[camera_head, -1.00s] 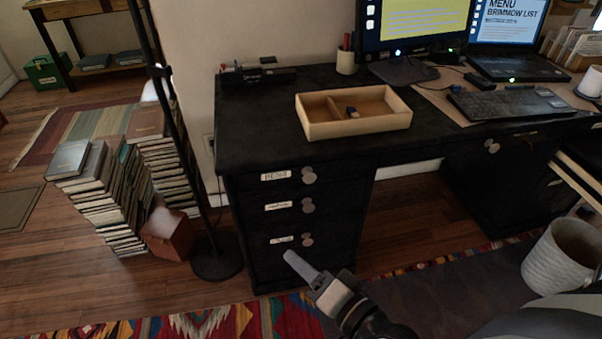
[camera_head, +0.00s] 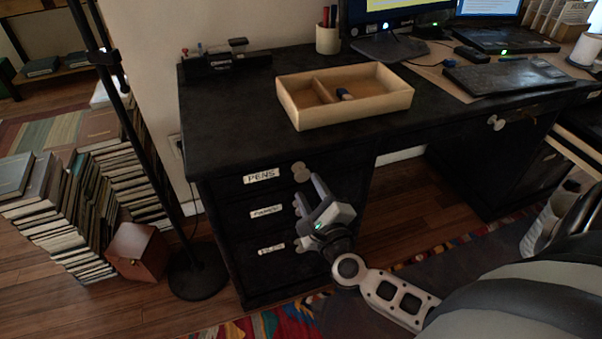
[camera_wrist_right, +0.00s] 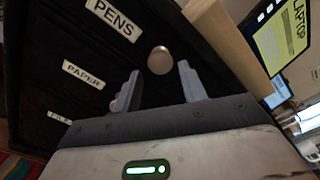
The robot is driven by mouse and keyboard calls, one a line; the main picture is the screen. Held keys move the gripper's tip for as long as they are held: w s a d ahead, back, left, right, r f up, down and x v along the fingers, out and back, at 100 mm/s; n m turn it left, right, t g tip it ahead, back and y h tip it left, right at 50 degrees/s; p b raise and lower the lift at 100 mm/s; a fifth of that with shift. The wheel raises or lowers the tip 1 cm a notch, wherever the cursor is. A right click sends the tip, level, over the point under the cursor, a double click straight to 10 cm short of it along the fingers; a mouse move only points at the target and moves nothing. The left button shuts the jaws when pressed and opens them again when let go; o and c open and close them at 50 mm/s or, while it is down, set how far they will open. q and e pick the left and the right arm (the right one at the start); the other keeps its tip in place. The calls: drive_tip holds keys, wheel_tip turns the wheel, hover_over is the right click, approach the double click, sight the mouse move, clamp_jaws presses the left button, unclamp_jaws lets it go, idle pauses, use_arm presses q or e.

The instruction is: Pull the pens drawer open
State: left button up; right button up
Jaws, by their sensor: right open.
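The pens drawer (camera_head: 228,187) is the top drawer of the black desk's left pedestal, with a white PENS label (camera_head: 261,175) and a round knob (camera_head: 301,171). It looks closed. In the right wrist view the knob (camera_wrist_right: 160,60) shows ahead of my right gripper (camera_wrist_right: 158,88), centred between its fingers and beyond their tips. My right gripper (camera_head: 308,189) is open and empty, just in front of the pedestal and near the knob; contact is not visible. My left gripper is not in view.
Two lower drawers, one labelled PAPER (camera_head: 266,211), sit below. A wooden tray (camera_head: 400,99) stands on the desk (camera_head: 225,120) above. A lamp pole (camera_head: 150,150), book stacks and a reddish-brown box (camera_head: 137,252) stand at left. Floor lies open before the pedestal.

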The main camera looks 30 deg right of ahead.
sight(301, 177)
drive_tip(key=x, duration=0.5)
drive_tip(key=shift+w, duration=0.45)
clamp_jaws()
